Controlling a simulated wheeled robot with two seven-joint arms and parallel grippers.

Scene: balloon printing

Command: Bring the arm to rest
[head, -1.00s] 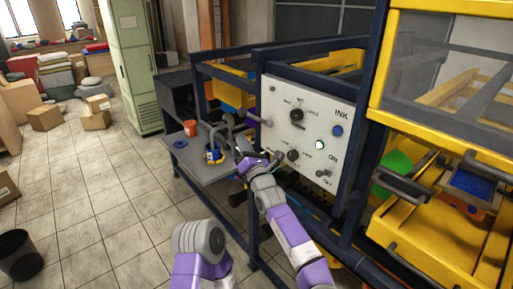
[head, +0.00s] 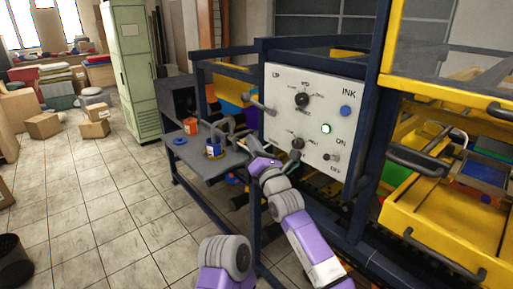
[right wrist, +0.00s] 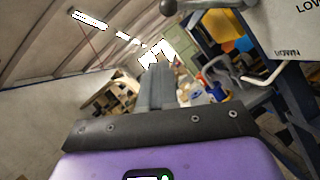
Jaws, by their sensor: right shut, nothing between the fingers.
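My right arm reaches up from the bottom of the head view. Its gripper (head: 234,139) is by the front edge of the grey side shelf (head: 205,158), left of the control panel (head: 315,115). In the right wrist view its fingers (right wrist: 158,90) are together with nothing between them. They point at open space, with the shelf things further off to the right. A grey and purple link of my other arm shows at the bottom of the head view; the left gripper is not in view.
The shelf holds an orange cup (head: 191,126), a blue-labelled jar (head: 213,148) and a blue ring (head: 180,141). The panel has knobs and a lit button (head: 326,128). Yellow printing-machine frames (head: 440,215) stand at right. Tiled floor at left is open; a black bin (head: 14,262) stands there.

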